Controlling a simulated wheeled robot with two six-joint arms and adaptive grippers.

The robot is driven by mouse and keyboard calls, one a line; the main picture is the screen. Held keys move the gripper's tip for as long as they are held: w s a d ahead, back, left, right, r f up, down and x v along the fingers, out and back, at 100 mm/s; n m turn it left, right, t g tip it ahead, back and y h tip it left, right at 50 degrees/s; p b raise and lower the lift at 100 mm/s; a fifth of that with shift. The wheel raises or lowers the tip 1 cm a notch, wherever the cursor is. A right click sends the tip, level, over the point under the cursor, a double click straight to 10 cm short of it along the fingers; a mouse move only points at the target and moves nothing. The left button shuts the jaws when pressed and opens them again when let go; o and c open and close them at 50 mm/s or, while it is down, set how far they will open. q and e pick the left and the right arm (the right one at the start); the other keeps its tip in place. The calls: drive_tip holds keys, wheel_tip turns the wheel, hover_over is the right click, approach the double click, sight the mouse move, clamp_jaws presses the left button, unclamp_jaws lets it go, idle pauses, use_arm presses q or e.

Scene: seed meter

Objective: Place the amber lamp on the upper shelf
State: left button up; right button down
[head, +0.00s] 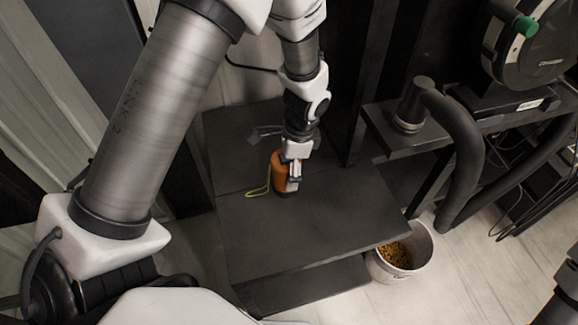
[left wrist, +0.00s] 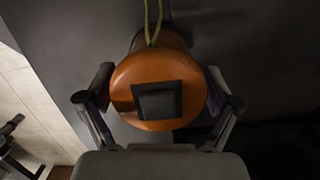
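The amber lamp (head: 279,172), an orange rounded body with a yellow-green cord loop, stands on a dark grey shelf board (head: 310,222). My left gripper (head: 294,181) reaches down over it from above and hides part of its right side. In the left wrist view the lamp's orange top (left wrist: 125,85) with a dark square patch lies between the two spread fingers of my left gripper (left wrist: 159,78). The fingers look open, one on each side, with narrow gaps beside the top; contact lower down cannot be told. My right gripper is not in view.
A white bucket of yellowish grains (head: 397,256) stands on the floor right of the boards. A black pipe and hose (head: 463,150) and a round machine (head: 530,45) are at the right. A lower dark board (head: 305,287) lies in front. The shelf right of the lamp is clear.

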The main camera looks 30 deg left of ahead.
use_arm(q)
drive_tip(key=r, duration=0.4)
drive_tip(key=d+r+p, duration=0.1)
drive_tip(key=r, duration=0.3)
drive_tip(key=w+r+p, duration=0.1)
drive_tip(key=r, duration=0.3)
drive_tip(key=shift+w+d+r, duration=0.1)
drive_tip(key=shift+d, duration=0.1)
drive_tip(key=shift+a, duration=0.1)
